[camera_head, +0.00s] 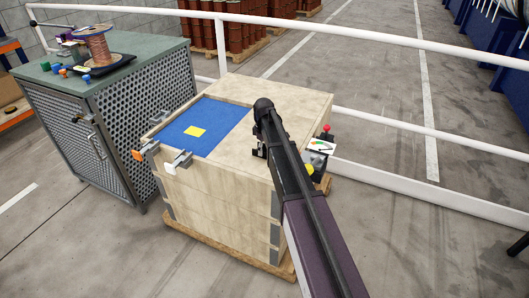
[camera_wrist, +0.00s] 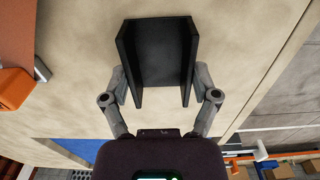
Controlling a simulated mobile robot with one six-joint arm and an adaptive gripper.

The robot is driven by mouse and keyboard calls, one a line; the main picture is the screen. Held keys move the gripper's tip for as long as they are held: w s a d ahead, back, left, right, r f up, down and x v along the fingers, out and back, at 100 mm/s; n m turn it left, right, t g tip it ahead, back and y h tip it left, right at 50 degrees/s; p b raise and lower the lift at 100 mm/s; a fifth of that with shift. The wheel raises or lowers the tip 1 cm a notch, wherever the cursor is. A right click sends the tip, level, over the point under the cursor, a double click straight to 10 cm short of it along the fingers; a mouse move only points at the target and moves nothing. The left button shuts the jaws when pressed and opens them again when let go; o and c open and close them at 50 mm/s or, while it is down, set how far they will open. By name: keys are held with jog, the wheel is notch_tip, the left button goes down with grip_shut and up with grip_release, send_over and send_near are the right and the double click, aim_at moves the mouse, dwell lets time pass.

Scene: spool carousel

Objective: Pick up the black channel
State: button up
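The black channel (camera_wrist: 161,55) is a dark U-shaped piece with two side walls, in the upper middle of the wrist view. My gripper (camera_wrist: 160,84) has one finger against the outside of each side wall, with no clear gap at either side, so it looks shut on the channel. The channel is over the pale wooden top of the crate (camera_head: 297,104); I cannot tell whether it touches that top. In the head view my arm hides most of my gripper and the channel.
A blue mat (camera_head: 217,115) with a yellow square (camera_head: 195,131) lies on the crate's left part. A control box (camera_head: 319,152) is at the right. A green-topped cabinet (camera_head: 140,46) stands left; white rails run behind.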

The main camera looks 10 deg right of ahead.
jog(key=shift+c, duration=0.3)
jog(key=shift+r, duration=0.15)
notch_tip(320, 180, up, 3)
jog(key=p, duration=0.3)
jog(key=s+a+r+p, duration=0.1)
jog(key=s+a+p, duration=0.1)
jog(key=s, duration=1.3)
jog(key=shift+s+a+r, duration=0.35)
jog(key=shift+s+a, duration=0.05)
jog(key=shift+a, duration=0.05)
